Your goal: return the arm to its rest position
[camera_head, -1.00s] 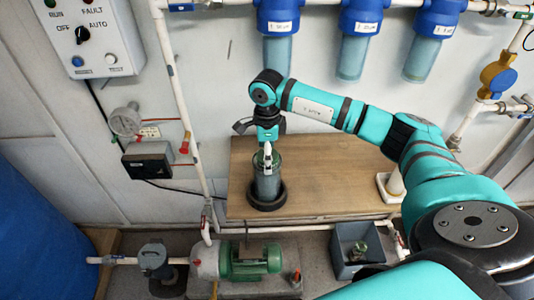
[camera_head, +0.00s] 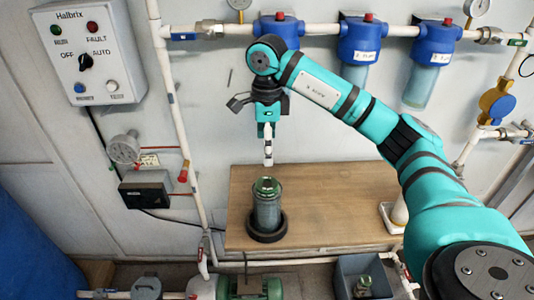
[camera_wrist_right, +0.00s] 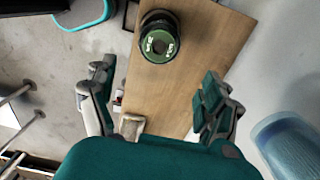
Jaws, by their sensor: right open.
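My right arm reaches in from the right in the head view. Its gripper (camera_head: 268,150) points down above the wooden table and holds nothing. In the right wrist view the two fingers (camera_wrist_right: 157,72) are spread apart with bare table between them. The cap (camera_wrist_right: 160,42) shows from above in the wrist view, beyond the fingers. My left gripper is out of view.
The wooden table (camera_head: 335,205) is mostly bare. Blue filter housings (camera_head: 362,40) hang from a wall pipe behind the arm. A white vertical pipe (camera_head: 176,120) and control box (camera_head: 90,55) are at left. A grey bin (camera_head: 343,283) with a small jar is below the table.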

